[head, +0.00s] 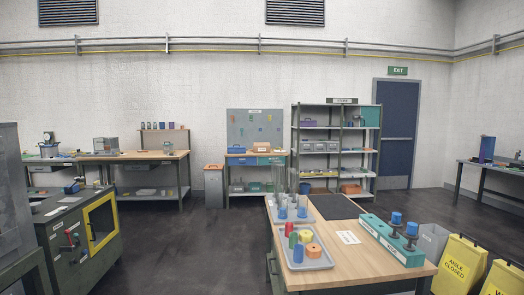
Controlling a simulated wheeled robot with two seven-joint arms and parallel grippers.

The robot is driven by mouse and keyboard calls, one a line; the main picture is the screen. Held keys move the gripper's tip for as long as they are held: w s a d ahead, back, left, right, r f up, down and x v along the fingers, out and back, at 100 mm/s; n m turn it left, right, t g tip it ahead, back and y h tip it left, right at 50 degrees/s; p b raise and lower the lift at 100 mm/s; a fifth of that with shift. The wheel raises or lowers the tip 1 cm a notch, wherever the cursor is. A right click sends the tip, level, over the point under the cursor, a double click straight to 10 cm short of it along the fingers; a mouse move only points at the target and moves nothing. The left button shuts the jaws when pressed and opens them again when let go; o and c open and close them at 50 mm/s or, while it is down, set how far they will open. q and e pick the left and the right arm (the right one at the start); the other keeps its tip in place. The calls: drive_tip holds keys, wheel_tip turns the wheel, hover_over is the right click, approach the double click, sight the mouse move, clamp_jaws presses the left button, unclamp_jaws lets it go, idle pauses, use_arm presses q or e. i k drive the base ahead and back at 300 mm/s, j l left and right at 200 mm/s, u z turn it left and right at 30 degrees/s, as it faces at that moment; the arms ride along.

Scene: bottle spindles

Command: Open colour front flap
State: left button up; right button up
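No part is plainly marked as the colour front flap. A yellow-framed window door (88,235) is on the front of a dark green machine (75,262) at the left; it looks shut, but this is small to judge. Red and dark handles (70,244) sit to its left. On the wooden table (400,282) at the front right, a teal block (405,258) carries dark spindles (411,236) with blue tops. A grey tray (318,262) beside it holds red, green, blue, orange and yellow pieces. Neither of my grippers is in view.
Another tray (277,219) with clear cylinders and a dark mat (336,206) lie farther back on the table. Yellow "aisle closed" signs (462,265) and a grey bin (432,240) stand at the right. Dark floor (195,250) is clear between machine and table.

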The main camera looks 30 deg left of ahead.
sight(257, 150)
drive_tip(key=i+j+u, duration=0.3)
drive_tip(key=j+u, duration=0.2)
drive_tip(key=i+j+u, duration=0.45)
drive_tip(key=j, duration=0.15)
drive_tip(key=i+j+u, duration=0.35)
drive_tip(key=i+u, duration=0.15)
drive_tip(key=i+j+u, duration=0.15)
drive_tip(key=i+u, duration=0.3)
drive_tip(key=i+z, duration=0.3)
drive_tip(key=i, duration=0.55)
drive_tip(key=i+j+z, duration=0.1)
drive_tip(key=i+z, duration=0.25)
drive_tip(key=i, duration=0.55)
drive_tip(key=i+z, duration=0.15)
drive_tip(key=i, duration=0.4)
drive_tip(key=i+z, duration=0.2)
drive_tip(key=i, duration=0.35)
drive_tip(key=i+z, duration=0.15)
drive_tip(key=i, duration=0.35)
drive_tip(key=i+j+z, duration=0.15)
drive_tip(key=i, duration=0.4)
drive_tip(key=i+j+z, duration=0.2)
drive_tip(key=i, duration=0.3)
drive_tip(key=i+j+z, duration=0.15)
drive_tip(key=i+j, duration=0.25)
drive_tip(key=i, duration=0.1)
